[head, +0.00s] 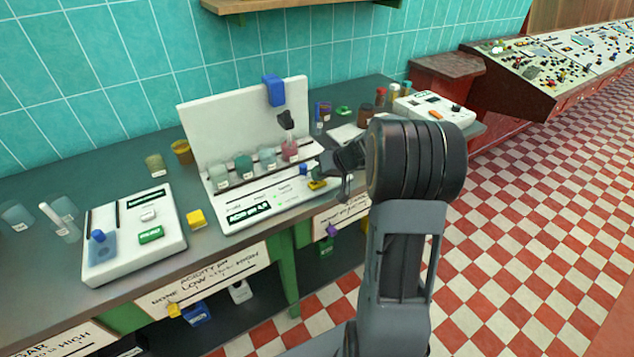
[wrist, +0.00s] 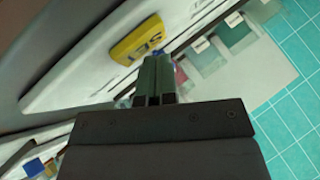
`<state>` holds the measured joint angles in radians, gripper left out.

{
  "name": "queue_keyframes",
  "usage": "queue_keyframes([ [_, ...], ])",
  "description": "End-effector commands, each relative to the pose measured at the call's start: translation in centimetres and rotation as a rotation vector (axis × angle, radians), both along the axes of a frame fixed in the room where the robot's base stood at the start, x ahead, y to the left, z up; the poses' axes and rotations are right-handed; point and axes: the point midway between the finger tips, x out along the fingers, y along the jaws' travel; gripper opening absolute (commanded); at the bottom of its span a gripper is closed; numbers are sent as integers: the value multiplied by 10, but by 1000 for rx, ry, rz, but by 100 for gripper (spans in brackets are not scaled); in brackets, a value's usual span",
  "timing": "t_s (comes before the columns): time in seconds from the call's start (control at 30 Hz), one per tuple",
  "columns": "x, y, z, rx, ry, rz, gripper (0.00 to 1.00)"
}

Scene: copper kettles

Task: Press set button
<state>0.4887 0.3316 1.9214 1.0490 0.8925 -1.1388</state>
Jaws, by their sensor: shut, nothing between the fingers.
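The set button (head: 317,185) is a yellow key at the right end of the white acidity machine (head: 262,212). In the wrist view, the yellow set button (wrist: 137,40) carries the letters SET, seen upside down. My gripper (head: 327,168) is over the right end of the machine, close to the button. In the wrist view, my gripper (wrist: 157,62) is shut and empty, its fingertips just beside the button's edge. I cannot tell whether they touch it.
Several beakers stand in a row on the machine, including a teal one (head: 243,166). A blue knob (head: 303,169) is beside the set button. Another white device (head: 134,240) is to the left, with a yellow cube (head: 196,218) between. A white box (head: 434,108) is at the right.

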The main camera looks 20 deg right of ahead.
Motion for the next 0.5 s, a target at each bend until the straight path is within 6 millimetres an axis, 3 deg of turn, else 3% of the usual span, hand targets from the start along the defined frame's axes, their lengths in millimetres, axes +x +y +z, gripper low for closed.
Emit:
queue_keyframes([
  [0.5,0,0,10,0,0,0,0],
])
